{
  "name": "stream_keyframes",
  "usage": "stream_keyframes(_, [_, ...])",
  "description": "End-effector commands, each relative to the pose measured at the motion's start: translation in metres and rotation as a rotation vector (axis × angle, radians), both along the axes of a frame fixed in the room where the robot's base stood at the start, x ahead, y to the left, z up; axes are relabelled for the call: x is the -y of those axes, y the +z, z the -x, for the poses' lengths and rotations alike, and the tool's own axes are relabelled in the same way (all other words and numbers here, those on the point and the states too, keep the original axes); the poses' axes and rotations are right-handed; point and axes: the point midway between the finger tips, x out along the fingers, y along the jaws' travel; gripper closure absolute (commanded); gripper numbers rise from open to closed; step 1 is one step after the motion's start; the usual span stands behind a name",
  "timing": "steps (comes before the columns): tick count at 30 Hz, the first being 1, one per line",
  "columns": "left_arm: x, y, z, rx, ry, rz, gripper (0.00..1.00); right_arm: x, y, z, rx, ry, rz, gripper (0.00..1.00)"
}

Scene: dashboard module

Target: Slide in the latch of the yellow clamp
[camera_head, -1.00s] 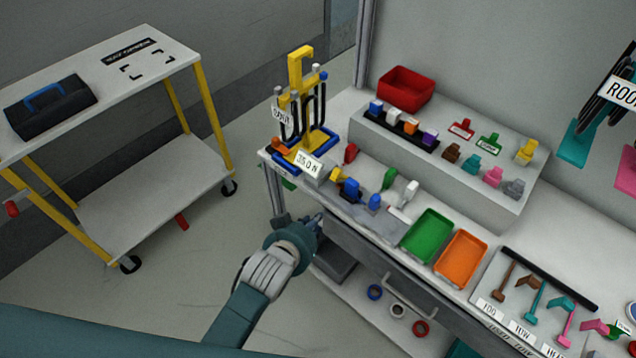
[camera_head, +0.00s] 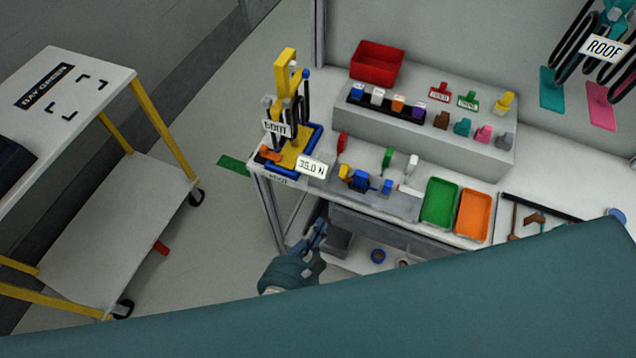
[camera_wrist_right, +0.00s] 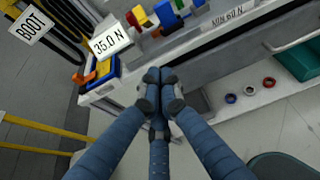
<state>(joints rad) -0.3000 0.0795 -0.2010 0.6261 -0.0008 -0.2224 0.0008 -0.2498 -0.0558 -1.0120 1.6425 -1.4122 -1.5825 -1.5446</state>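A small yellow piece (camera_head: 344,172) sits beside a blue block (camera_head: 359,181) on a grey plate at the bench's front left; I take it for part of the yellow clamp. Its latch is too small to make out. Yellow also shows at the top of the right wrist view (camera_wrist_right: 132,19), near blue and red parts. My right gripper (camera_head: 316,228) is in front of the bench edge and below the plate, apart from the clamp. In the right wrist view its fingers (camera_wrist_right: 158,75) are together with nothing visible between them. My left gripper is out of view.
A yellow and blue stand (camera_head: 292,135) with a "35.0 N" card (camera_head: 312,167) is left of the plate. Red and green handles rise behind it. Green (camera_head: 439,202) and orange (camera_head: 474,214) trays are to its right. My teal arm covers the lower right.

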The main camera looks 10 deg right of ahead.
Motion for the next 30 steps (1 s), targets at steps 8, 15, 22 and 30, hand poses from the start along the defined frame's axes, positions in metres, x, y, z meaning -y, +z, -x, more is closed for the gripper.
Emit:
stream_keyframes(8, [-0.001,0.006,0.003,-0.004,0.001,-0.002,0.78,0.018,-0.006,-0.026,0.006,-0.001,0.013,1.00])
stream_keyframes(15, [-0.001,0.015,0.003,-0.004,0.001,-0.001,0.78,0.045,-0.026,-0.067,0.005,-0.001,0.012,1.00])
stream_keyframes(22, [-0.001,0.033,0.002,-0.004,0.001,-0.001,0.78,0.060,-0.011,-0.089,0.005,-0.001,0.007,1.00])
stream_keyframes(30, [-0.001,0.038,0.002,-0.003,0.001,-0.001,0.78,0.065,-0.002,-0.096,0.003,0.000,0.006,1.00])
